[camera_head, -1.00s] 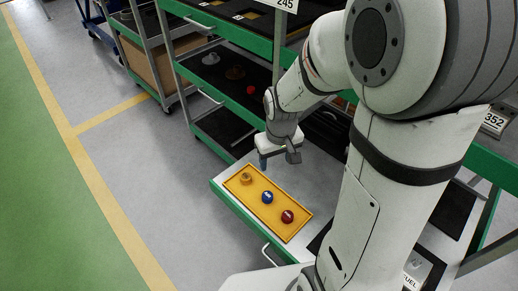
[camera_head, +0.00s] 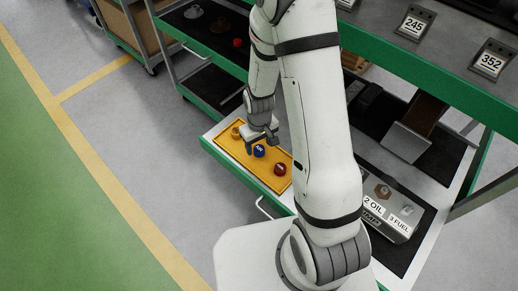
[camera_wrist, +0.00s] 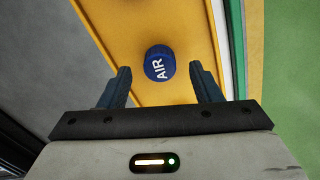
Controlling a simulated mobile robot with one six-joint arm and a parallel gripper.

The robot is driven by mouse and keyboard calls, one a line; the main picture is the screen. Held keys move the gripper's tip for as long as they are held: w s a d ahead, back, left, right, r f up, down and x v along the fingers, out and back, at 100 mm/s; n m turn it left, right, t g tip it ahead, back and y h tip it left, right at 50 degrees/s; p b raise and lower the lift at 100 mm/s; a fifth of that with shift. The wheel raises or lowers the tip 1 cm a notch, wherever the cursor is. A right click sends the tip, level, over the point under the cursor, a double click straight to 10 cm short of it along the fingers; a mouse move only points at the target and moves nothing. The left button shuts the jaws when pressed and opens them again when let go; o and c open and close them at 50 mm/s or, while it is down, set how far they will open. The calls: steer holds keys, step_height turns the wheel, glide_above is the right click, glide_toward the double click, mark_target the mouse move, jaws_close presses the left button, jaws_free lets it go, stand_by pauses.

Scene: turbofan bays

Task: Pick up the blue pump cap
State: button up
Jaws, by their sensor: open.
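The blue pump cap (camera_head: 259,151) stands in a yellow tray (camera_head: 285,156) on the low shelf of the green-edged cart. In the wrist view the blue cap (camera_wrist: 160,63) shows the white word AIR on top. My gripper (camera_head: 259,144) is open above the tray, close to the blue cap. In the wrist view its two fingers (camera_wrist: 160,82) are apart, with the cap beyond them and roughly centred between them. A brass-coloured cap (camera_head: 236,132) and a dark red cap (camera_head: 280,169) stand in the same tray, on either side of the blue one.
A grey box labelled OIL and FUEL (camera_head: 390,212) stands on the shelf to the right of my arm. An upper shelf with number plates (camera_head: 413,24) overhangs behind. Another cart (camera_head: 205,28) with a red part stands at the back left. The floor at left is clear.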

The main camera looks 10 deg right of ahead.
steer(key=shift+f, duration=0.85)
steer(key=c, duration=1)
